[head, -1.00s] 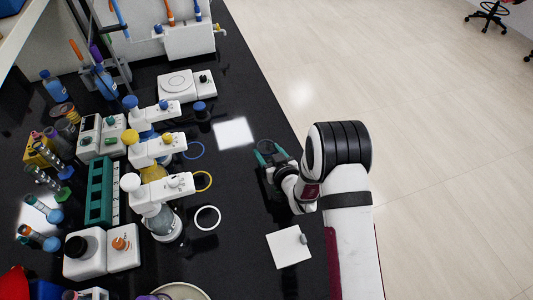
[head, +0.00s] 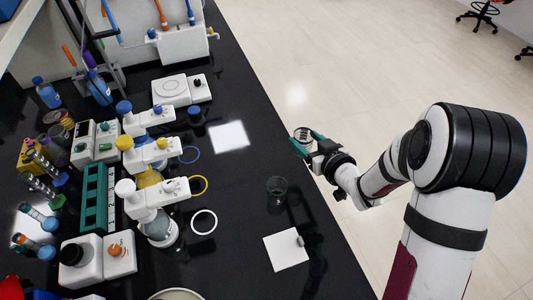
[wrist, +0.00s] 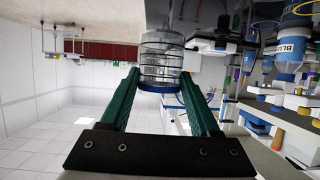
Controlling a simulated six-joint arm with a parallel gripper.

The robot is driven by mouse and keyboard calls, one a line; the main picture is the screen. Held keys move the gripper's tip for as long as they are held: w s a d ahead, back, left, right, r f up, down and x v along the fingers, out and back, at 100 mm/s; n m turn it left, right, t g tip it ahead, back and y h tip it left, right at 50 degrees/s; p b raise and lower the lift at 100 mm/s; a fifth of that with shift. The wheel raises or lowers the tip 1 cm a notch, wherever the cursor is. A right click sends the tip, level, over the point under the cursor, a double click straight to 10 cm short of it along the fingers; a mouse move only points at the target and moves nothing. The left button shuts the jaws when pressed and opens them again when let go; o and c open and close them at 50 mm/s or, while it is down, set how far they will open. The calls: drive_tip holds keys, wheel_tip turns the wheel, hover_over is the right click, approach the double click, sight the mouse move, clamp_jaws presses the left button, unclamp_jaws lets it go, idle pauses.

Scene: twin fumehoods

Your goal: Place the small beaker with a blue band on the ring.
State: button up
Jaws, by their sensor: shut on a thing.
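A small clear beaker (head: 303,132) is held between the teal fingers of my gripper (head: 305,143), raised near the right edge of the black bench. In the wrist view the same beaker (wrist: 161,60) sits between the fingertips, with dark lines around its wall and a blue band at its near end. My gripper (wrist: 160,88) is shut on it. Three rings are left of it in the head view: a blue ring (head: 197,151), a yellow ring (head: 206,185) and a white ring (head: 214,217).
Another small beaker (head: 277,190) stands on the bench below my gripper. A white square plate (head: 286,250) and a pale square patch (head: 229,137) are nearby. White-topped instruments with flasks (head: 157,190) stand left of the rings. The bench between rings and gripper is mostly clear.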

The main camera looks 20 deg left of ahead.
drive_tip(key=s+a+n+g+y, duration=0.2)
drive_tip(key=s+a+n+g, duration=0.25)
drive_tip(key=s, duration=0.45)
drive_tip(key=s+a+n+g+y, duration=0.1)
drive_tip(key=s+a+n+g, duration=0.3)
drive_tip(key=s, duration=0.6)
drive_tip(key=shift+g, duration=0.25)
drive_tip(key=s+a+f, duration=0.1)
drive_tip(key=a+f, duration=0.1)
drive_tip(key=f, duration=0.1)
drive_tip(key=s+a+f, duration=0.2)
drive_tip(key=a+f, duration=0.1)
drive_tip(key=f, duration=0.1)
drive_tip(key=s+a+f, duration=0.2)
drive_tip(key=a+f, duration=0.1)
drive_tip(key=shift+s+f, duration=0.15)
drive_tip(key=shift+s, duration=0.1)
drive_tip(key=shift+f, duration=0.15)
drive_tip(key=shift+f, duration=0.1)
drive_tip(key=o, duration=1.4)
drive_tip(key=shift+c, duration=0.2)
